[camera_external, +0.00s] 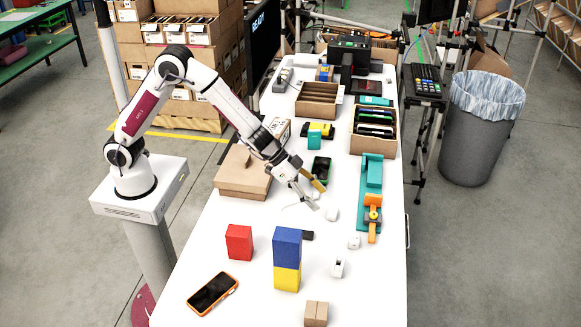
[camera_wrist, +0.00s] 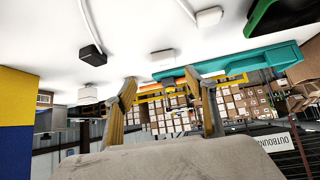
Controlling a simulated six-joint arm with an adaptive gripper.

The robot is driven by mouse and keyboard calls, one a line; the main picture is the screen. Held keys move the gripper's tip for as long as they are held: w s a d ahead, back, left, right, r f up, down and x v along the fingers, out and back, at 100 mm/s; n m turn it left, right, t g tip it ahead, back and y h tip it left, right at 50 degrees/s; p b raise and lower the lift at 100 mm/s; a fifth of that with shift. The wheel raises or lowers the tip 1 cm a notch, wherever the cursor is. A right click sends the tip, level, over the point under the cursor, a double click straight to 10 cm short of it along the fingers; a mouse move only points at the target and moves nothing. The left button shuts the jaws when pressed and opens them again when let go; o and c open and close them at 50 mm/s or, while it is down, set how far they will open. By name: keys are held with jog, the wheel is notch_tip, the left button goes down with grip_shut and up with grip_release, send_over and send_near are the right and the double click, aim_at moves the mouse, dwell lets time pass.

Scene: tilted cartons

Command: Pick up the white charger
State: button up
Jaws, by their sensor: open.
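A small white block with a pale cable, which looks like the white charger, lies on the white table (camera_external: 240,290) just below and right of my gripper (camera_external: 317,196); this charger (camera_external: 332,214) is at the top of the wrist view (camera_wrist: 209,16). My gripper is open and empty above the table, apart from the charger. In the wrist view its two fingers (camera_wrist: 160,80) point up the picture, with the charger beyond them. Two other small white items (camera_external: 354,243) (camera_external: 338,268) lie nearer the front; I cannot tell exactly what they are.
A black block with a cable (camera_wrist: 92,55) lies near the blue-over-yellow stack (camera_external: 287,250). A red block (camera_external: 239,242) and an orange-edged phone (camera_external: 212,293) are front left. A teal and orange tool (camera_external: 371,185) lies right. A closed carton (camera_external: 242,178) is left of my gripper.

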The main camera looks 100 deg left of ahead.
aim_at(332, 210)
jog(key=shift+w, duration=0.1)
jog(key=shift+x, duration=1.25)
jog(key=shift+a+f, duration=0.1)
jog(key=shift+a+x, duration=0.15)
jog(key=shift+x, duration=0.7)
jog(key=shift+a+x, duration=0.2)
jog(key=shift+x, duration=1.5)
jog(key=shift+f, duration=0.1)
jog(key=c, duration=1.2)
